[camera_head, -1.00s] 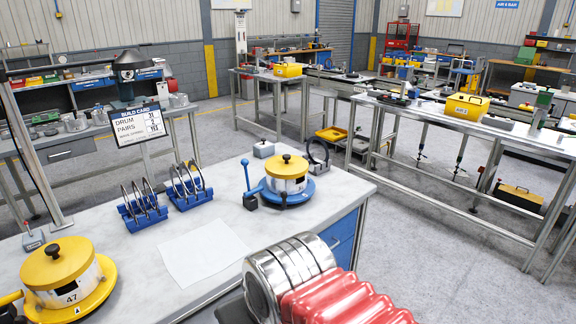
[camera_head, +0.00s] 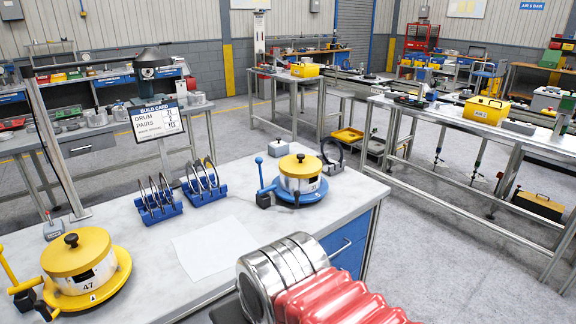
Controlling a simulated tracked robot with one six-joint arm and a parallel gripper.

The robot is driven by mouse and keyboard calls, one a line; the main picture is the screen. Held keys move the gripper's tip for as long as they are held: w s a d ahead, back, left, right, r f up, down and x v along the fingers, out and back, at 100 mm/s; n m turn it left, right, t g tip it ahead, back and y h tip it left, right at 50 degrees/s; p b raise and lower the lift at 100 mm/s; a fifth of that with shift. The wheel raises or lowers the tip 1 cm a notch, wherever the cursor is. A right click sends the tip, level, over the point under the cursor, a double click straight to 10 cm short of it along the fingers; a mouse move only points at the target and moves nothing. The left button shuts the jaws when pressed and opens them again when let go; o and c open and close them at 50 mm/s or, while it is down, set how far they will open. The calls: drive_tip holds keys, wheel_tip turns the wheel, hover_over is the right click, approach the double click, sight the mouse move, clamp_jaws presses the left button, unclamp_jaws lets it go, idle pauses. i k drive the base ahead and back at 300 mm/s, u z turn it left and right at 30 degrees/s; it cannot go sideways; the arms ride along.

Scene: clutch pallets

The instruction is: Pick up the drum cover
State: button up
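Two drums with yellow covers stand on the light worktop. The near drum cover (camera_head: 76,250) is yellow with a black knob and sits on a white drum (camera_head: 96,278) marked 47, on a yellow round base at the lower left. The far drum cover (camera_head: 300,164) is smaller in view, also yellow with a black knob. It sits on a white drum (camera_head: 302,185) on a blue base with a blue lever at its left. Both covers appear seated. My gripper is not in view.
Two blue racks (camera_head: 157,206) holding dark rings stand behind a blank paper sheet (camera_head: 214,248). A build card (camera_head: 157,121) stands at the back. Silver rings and a red ribbed object (camera_head: 335,295) fill the front right. A dark ring (camera_head: 332,157) stands at the right edge.

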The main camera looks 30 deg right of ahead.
sight(298, 166)
drive_tip(key=u, duration=3.5)
drive_tip(key=k, duration=1.9)
drive_tip(key=z, duration=0.05)
